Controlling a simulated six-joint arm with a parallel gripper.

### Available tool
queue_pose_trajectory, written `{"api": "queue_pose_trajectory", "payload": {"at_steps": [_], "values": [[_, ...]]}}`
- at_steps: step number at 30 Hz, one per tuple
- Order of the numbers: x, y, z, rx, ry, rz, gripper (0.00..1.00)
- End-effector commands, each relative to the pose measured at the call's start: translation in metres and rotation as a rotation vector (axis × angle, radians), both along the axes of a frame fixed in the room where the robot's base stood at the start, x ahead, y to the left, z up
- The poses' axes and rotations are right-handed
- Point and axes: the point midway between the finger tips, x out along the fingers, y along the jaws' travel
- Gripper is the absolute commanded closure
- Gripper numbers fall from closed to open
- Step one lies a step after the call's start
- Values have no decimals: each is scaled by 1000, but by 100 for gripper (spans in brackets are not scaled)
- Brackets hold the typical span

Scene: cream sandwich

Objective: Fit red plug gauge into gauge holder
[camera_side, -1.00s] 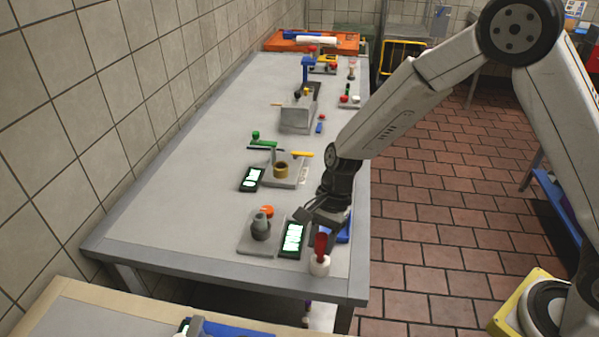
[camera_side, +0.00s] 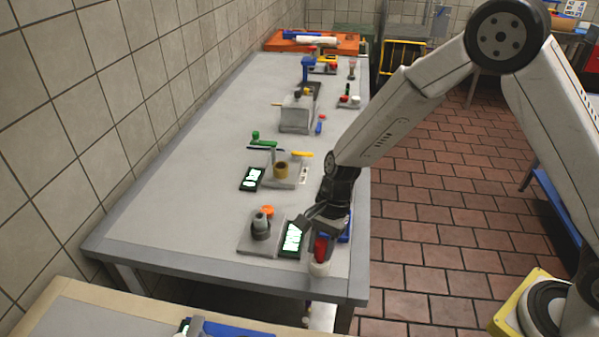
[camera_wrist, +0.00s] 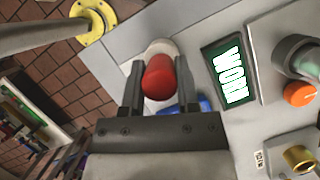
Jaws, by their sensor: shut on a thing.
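The red plug gauge (camera_side: 321,248) is between the jaws of my gripper (camera_side: 322,236), near the table's front right corner. In the wrist view the rounded red end of the plug (camera_wrist: 158,78) shows between both fingers of my gripper (camera_wrist: 160,83), which are shut on it. The white round gauge holder (camera_side: 319,269) is directly below the plug in the side view. In the wrist view part of the holder's pale rim (camera_wrist: 160,46) shows beyond the plug. The plug's lower end is hidden, so I cannot tell how deep it sits in the holder.
A dark display (camera_side: 292,239) reading "WORK" stands just left of the holder. Left of it is a grey plate (camera_side: 248,246) with a grey fixture (camera_side: 261,228) and an orange knob (camera_side: 267,211). A blue part (camera_wrist: 204,102) lies close to my gripper. The table's front edge is near.

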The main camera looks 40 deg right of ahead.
Motion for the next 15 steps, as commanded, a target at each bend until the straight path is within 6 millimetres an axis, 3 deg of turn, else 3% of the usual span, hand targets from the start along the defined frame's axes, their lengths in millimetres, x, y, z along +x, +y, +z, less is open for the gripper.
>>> {"api": "queue_pose_trajectory", "payload": {"at_steps": [12, 13, 15], "values": [[0, 0, -7, -1, -1, -1, 100], [0, 0, -7, -1, -1, -1, 54], [0, 0, -7, -1, -1, -1, 32]]}}
